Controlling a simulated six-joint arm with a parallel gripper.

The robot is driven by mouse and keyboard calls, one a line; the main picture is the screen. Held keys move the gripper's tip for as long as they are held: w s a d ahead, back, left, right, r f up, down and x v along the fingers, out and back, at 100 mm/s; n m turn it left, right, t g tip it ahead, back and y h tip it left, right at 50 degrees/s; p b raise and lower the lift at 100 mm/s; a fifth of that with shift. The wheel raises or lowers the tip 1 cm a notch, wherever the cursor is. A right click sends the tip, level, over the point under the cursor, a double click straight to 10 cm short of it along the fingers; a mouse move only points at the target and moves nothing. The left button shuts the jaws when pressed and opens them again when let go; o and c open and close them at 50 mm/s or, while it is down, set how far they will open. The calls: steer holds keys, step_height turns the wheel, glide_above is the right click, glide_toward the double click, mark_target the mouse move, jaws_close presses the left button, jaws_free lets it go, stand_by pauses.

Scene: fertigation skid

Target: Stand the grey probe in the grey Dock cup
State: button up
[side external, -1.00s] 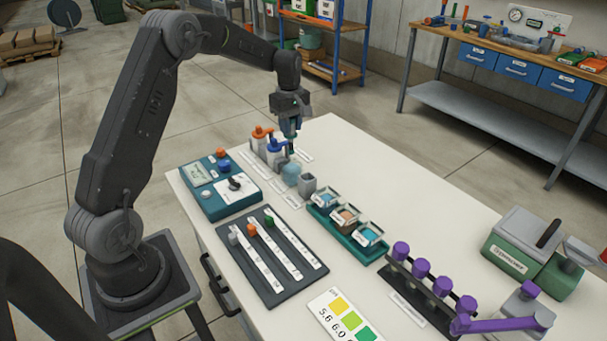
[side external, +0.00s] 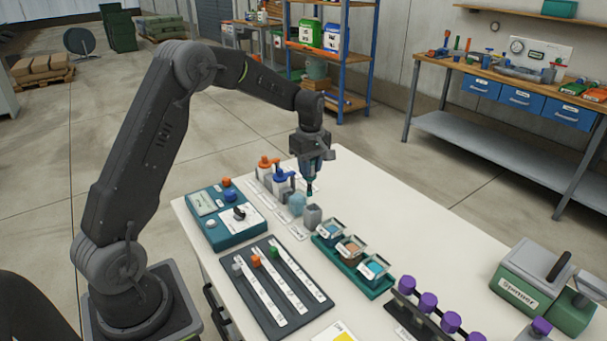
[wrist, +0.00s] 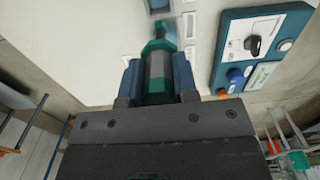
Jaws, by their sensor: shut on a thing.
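My gripper (side external: 313,163) is shut on the grey probe (wrist: 157,72), which has teal bands and a dark tip. The probe points down, and its tip (side external: 309,191) shows just above the grey Dock cup (side external: 312,215) in the side view. The tip appears apart from the cup, though whether it is centred over the opening is hard to tell. In the wrist view both fingers flank the probe, and a grey-blue shape at the top edge may be part of the cup. The cup stands upright on the white table and looks empty.
A green tray (side external: 350,262) with several small dishes lies in front right. A teal control box (side external: 222,218) is at left.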

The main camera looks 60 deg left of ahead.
step_height(320, 180, down, 9)
steer(key=d, duration=0.1)
steer(key=shift+d+r, duration=0.15)
steer(key=shift+d, duration=0.25)
stand_by(0.4)
steer(key=o, duration=1.1)
steer(key=shift+c, duration=0.2)
steer(key=shift+r, duration=0.1)
steer(key=shift+r, duration=3.45)
